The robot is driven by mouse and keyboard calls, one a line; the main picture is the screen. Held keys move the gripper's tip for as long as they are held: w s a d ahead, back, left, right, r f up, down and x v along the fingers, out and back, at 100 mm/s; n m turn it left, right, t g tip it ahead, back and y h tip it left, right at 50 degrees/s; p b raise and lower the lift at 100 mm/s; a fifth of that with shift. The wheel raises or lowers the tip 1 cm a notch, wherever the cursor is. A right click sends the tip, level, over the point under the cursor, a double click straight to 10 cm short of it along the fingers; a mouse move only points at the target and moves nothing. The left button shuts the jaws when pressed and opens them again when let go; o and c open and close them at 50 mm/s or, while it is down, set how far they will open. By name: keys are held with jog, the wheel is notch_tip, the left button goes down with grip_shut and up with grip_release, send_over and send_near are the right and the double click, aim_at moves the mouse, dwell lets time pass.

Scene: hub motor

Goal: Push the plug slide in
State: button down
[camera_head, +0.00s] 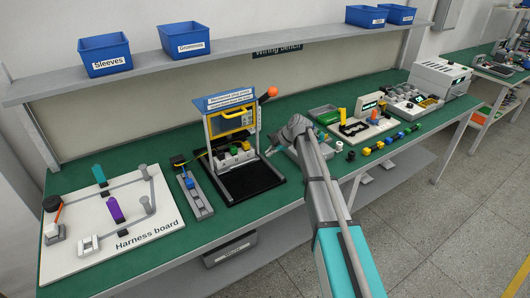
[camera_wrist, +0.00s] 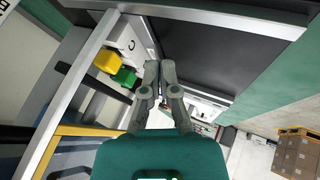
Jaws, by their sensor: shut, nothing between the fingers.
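The test fixture (camera_head: 250,183) stands mid-bench in the head view, with a black base and a yellow-framed window (camera_head: 231,122) raised under its sign. Inside it sits a grey-white block with a yellow plug (camera_wrist: 108,62) and a green plug (camera_wrist: 124,77); they look small in the head view. I cannot tell for certain which part is the plug slide. My gripper (camera_wrist: 160,66) is shut and empty, its fingertips just beside the plug block. In the head view my gripper (camera_head: 270,151) is at the fixture's right side, partly hidden by my wrist.
Left of the fixture is a grey tray (camera_head: 201,204) with a blue part, then the harness board (camera_head: 120,251). The fixture's frame post (camera_wrist: 68,92) is close to my gripper.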

jog(key=shift+p+v, duration=1.45)
jog(key=shift+v, duration=0.75)
jog(key=s+d+f+m+h, duration=0.1)
jog(key=s+d+m+h, duration=0.1)
jog(key=s+d+m, duration=0.3)
jog(key=s+d+f+m+g+h, duration=0.1)
jog(key=s+d+m+h, duration=0.1)
jog(key=s+d+m, duration=0.4)
jog(key=s+d+f+m+g+h, duration=0.1)
jog(key=s+d+m+h, duration=0.2)
jog(key=s+m, duration=0.9)
jog(key=s+d, duration=0.2)
jog(key=s, duration=0.7)
jog(key=shift+s+d+f+m, duration=0.15)
jog(key=shift+d+f+m, duration=0.15)
jog(key=shift+d+f, duration=0.1)
